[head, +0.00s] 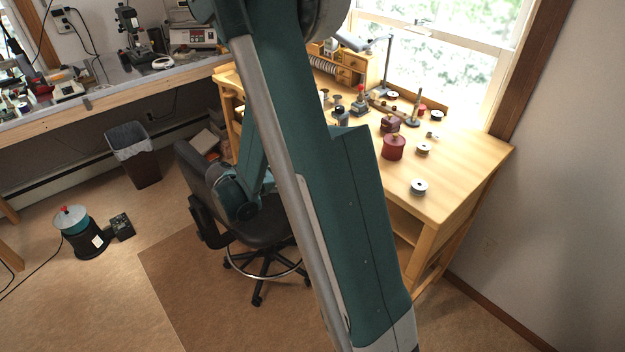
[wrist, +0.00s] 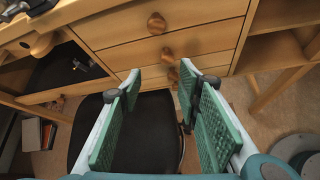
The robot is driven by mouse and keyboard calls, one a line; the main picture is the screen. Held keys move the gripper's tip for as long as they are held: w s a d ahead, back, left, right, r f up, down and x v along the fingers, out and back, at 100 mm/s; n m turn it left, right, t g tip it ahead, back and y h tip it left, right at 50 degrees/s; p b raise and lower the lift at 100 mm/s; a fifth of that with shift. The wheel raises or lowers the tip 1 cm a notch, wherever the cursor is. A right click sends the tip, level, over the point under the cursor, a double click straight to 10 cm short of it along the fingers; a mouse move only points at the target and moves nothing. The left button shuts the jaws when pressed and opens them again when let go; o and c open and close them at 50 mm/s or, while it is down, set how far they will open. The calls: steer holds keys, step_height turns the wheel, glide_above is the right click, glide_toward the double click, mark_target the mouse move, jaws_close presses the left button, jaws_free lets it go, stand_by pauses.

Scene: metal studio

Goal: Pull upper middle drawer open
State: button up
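In the wrist view, a stack of wooden drawers with round wooden knobs stands ahead of my gripper. The highest drawer front fully in sight (wrist: 205,37) has a knob (wrist: 156,23); a drawer below it has another knob (wrist: 168,55), and a lower knob (wrist: 172,76) shows near the fingertips. The drawers look shut. I cannot tell which one is the upper middle drawer. My gripper (wrist: 156,84) is open and empty, its green-padded fingers apart and below the highest knob. In the head view my arm hides the drawer fronts and my gripper.
A black chair seat (wrist: 145,130) lies below my gripper; the chair (head: 262,228) stands before the wooden workbench (head: 455,165). Open compartments flank the drawers, left (wrist: 50,70) and right (wrist: 275,52). Spools and tools stand on the bench top.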

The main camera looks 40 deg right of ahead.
steer(key=d+f+n+g+h, duration=0.1)
steer(key=d+f+n+h, duration=0.1)
steer(key=f, duration=0.3)
steer(key=shift+d+p, duration=0.4)
steer(key=shift+d, duration=0.45)
steer(key=b+x, duration=0.1)
steer(key=x, duration=0.6)
steer(key=shift+d+b, duration=0.35)
steer(key=shift+d, duration=0.05)
steer(key=shift+s+f, duration=0.1)
jaws_close()
steer(key=a, duration=0.4)
steer(key=shift+a+b, duration=0.35)
